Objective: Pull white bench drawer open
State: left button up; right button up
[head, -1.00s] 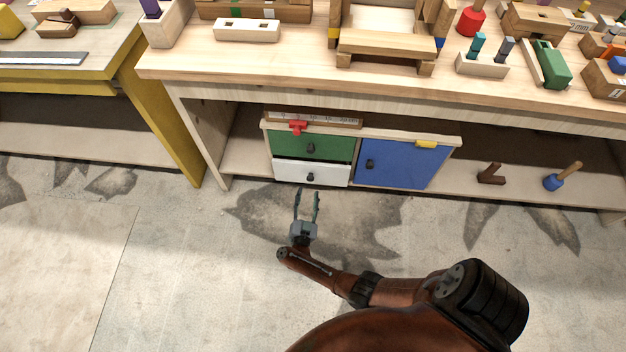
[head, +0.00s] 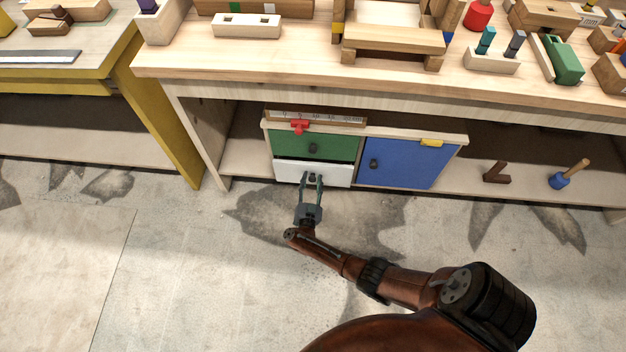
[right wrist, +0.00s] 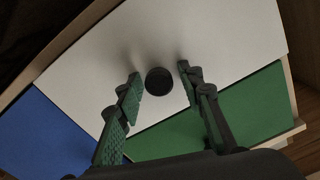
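The white drawer (head: 338,175) is the lower left front of a small cabinet under the workbench and looks closed. Its dark round knob (right wrist: 159,81) shows in the right wrist view between my right gripper's two green-padded fingers. A gap shows on each side of the knob, so the fingers stand around it without gripping it. In the head view my right gripper (head: 312,180) is open in front of the white drawer and partly hides the knob. My left gripper is not in view.
A green drawer (head: 335,146) sits above the white one, and a blue door (head: 408,164) is to the right. A red clamp-like piece (head: 300,126) lies on the cabinet top. The floor (head: 250,270) in front is clear.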

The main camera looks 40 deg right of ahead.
grip_shut()
dwell(0.3)
